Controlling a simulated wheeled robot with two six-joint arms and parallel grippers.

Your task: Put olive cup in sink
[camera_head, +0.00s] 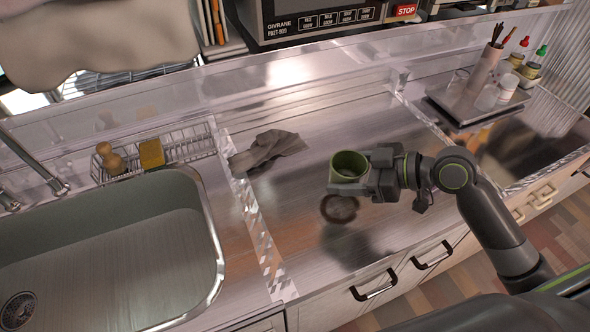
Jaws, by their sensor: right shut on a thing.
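The olive cup (349,165) is in the middle of the head view, above the steel counter, with its open top facing up. My right gripper (352,180) reaches in from the right and is shut on the cup. A dark round patch (339,208) shows on the counter below the cup; I cannot tell whether it is a reflection or an object. The sink (110,260) is at the left, a steel basin with a drain at its lower left, and its visible part is empty. My left gripper is not in view.
A grey cloth (268,148) lies on the counter between cup and sink. A wire rack (188,143) with a yellow sponge (151,153) and a wooden brush (110,160) stands behind the sink. A faucet (35,160) is at the left. A tray (462,104) with bottles is at the right.

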